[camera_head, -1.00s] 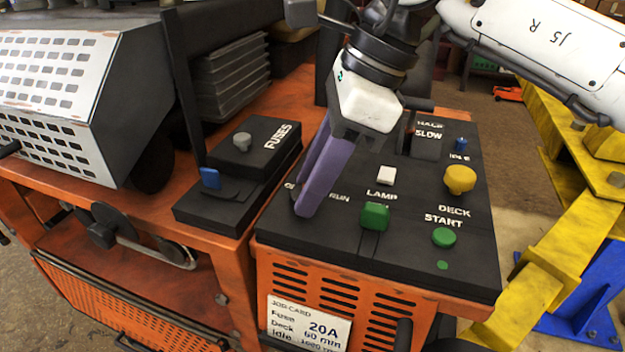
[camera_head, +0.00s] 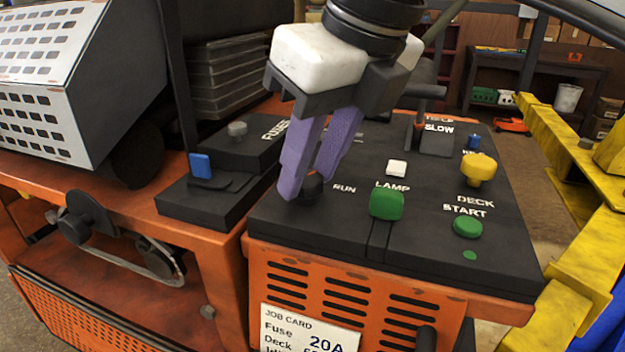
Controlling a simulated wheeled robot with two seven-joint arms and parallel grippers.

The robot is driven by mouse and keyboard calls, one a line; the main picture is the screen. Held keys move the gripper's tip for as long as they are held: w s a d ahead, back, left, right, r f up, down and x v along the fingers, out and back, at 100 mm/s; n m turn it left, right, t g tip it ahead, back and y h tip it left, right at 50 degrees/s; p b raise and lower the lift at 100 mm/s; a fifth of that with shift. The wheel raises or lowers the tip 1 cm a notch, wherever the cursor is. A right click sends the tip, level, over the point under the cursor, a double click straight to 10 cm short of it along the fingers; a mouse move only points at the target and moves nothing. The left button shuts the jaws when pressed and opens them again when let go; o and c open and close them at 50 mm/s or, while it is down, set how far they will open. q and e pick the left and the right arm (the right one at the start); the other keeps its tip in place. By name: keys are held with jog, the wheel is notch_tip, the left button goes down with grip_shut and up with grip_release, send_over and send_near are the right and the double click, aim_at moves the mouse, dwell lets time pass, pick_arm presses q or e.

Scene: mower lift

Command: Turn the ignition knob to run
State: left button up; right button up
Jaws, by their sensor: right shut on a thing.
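The ignition knob (camera_head: 311,188) is a small dark knob at the left of the black control panel (camera_head: 420,240), just left of the RUN label (camera_head: 344,189). My right gripper (camera_head: 305,185) comes down from above with its two purple fingers around the knob, shut on it. The fingers hide part of the knob, and I cannot read which way it points. The label on its left side is hidden behind the fingers. My left gripper is not in view.
A fuse box (camera_head: 225,165) with a blue fuse (camera_head: 201,165) stands left. A yellow lift frame (camera_head: 570,150) is at right.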

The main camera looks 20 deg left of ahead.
jog(key=shift+m+b, duration=0.3)
jog(key=shift+m, duration=0.3)
jog(key=shift+m+t, duration=0.3)
jog(key=shift+m, duration=0.1)
jog(key=o, duration=1.1)
jog(key=shift+s, duration=0.1)
jog(key=shift+c, duration=0.2)
jog(key=v, duration=1)
jog(key=shift+a+r, duration=0.15)
jog(key=shift+r, duration=0.05)
